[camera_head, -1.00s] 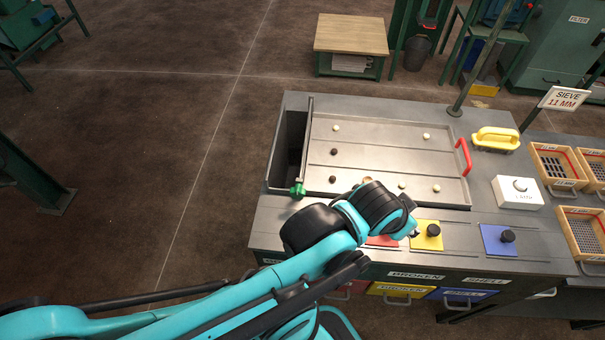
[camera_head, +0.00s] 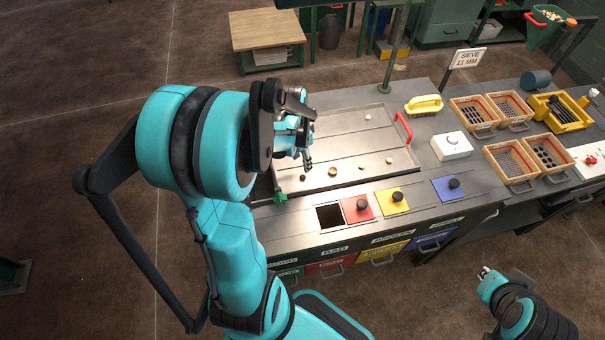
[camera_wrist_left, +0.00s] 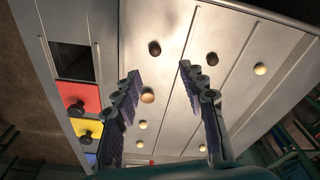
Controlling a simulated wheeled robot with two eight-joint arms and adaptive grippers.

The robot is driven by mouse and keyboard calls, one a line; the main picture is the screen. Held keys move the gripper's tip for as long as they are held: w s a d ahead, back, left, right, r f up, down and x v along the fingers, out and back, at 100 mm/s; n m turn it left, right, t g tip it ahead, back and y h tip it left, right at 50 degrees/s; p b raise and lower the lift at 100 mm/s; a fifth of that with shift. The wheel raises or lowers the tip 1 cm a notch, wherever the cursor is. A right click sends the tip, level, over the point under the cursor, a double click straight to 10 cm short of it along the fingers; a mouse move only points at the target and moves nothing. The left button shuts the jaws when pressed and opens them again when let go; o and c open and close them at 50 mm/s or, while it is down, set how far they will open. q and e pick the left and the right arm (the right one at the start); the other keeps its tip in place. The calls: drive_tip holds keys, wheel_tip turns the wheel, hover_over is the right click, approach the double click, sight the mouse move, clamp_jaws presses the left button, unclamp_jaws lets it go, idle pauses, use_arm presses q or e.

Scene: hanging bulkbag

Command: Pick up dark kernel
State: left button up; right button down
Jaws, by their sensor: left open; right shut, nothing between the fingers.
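A dark kernel (camera_wrist_left: 154,47) lies on the pale metal tray (camera_wrist_left: 226,22) in the left wrist view, just beyond the gap between my left fingertips (camera_wrist_left: 160,72). A brown kernel (camera_wrist_left: 147,96) shows between the fingers. In the head view, a dark kernel (camera_head: 303,177) and a brownish one (camera_head: 333,171) lie near the tray's front left. My left gripper (camera_head: 307,160) is open and empty, pointing down above the tray's left part. My right gripper (camera_head: 485,272) is shut and empty at the lower right, away from the bench.
Several pale kernels, one here (camera_head: 367,117), lie on the tray. A square opening (camera_head: 330,215) sits in front, beside red (camera_head: 357,208), yellow (camera_head: 392,201) and blue (camera_head: 447,188) lids with black knobs. A red handle (camera_head: 403,128) is on the tray's right edge. Sieve boxes (camera_head: 473,115) stand right.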

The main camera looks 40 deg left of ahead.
sight(303, 176)
use_arm(q)
drive_tip(key=f+b, duration=0.1)
drive_tip(key=f, duration=0.4)
drive_tip(key=f+b, duration=0.1)
drive_tip(key=f, duration=0.1)
drive_tip(key=shift+s+d+f+b, duration=0.1)
drive_tip(key=shift+d+f+b, duration=0.15)
drive_tip(key=shift+b, duration=0.1)
drive_tip(key=shift+r, duration=0.15)
drive_tip(key=c, duration=0.8)
